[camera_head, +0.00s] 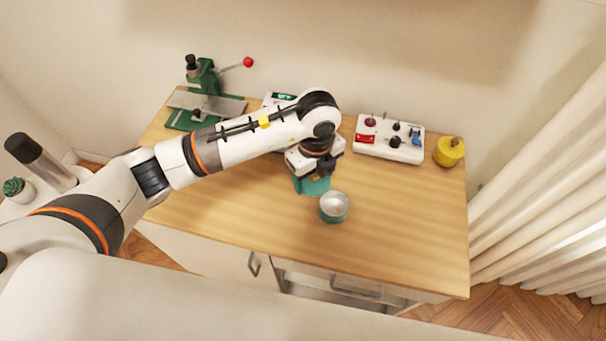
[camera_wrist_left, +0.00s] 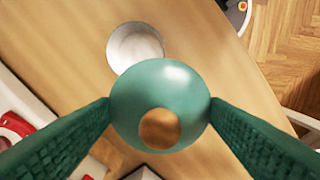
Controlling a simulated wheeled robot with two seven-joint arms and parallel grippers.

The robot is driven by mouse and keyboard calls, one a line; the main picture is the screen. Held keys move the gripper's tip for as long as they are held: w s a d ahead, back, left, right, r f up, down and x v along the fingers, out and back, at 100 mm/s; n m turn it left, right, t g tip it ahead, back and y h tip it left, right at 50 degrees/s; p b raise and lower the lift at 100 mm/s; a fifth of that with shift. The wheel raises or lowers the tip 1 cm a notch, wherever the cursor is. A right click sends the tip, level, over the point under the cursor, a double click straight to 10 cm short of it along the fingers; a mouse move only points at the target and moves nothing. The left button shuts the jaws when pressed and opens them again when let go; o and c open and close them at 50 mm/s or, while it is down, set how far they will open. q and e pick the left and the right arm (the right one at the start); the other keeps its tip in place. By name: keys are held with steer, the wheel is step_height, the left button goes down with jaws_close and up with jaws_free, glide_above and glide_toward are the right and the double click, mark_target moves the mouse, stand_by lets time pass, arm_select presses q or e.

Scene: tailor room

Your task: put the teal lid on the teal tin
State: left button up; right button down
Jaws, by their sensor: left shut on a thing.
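The teal tin (camera_head: 334,214) stands open and upright on the wooden table, its pale inside showing. In the left wrist view the tin (camera_wrist_left: 135,46) is a pale round opening, its lower edge partly covered by the lid. The teal lid (camera_wrist_left: 165,84) is a round dome with a brown knob, between the two textured green fingers. My left gripper (camera_head: 314,179) is shut on this lid, just left of and behind the tin in the head view. The fingers and the arm partly hide the lid there. My right gripper is not in view.
A green press (camera_head: 204,78) with a red-knobbed lever stands at the back left of the table (camera_head: 400,225). The table's front right is clear.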

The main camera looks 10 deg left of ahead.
arm_select(q)
steer(key=d, duration=0.6)
steer(key=b, duration=0.4)
glide_above(333, 211)
steer(key=shift+f, duration=2.6)
steer(key=shift+f+b, duration=0.4)
steer(key=shift+f, duration=0.2)
steer(key=o, duration=0.7)
steer(key=shift+r, duration=0.1)
step_height(333, 211, up, 11)
steer(key=p, duration=0.8)
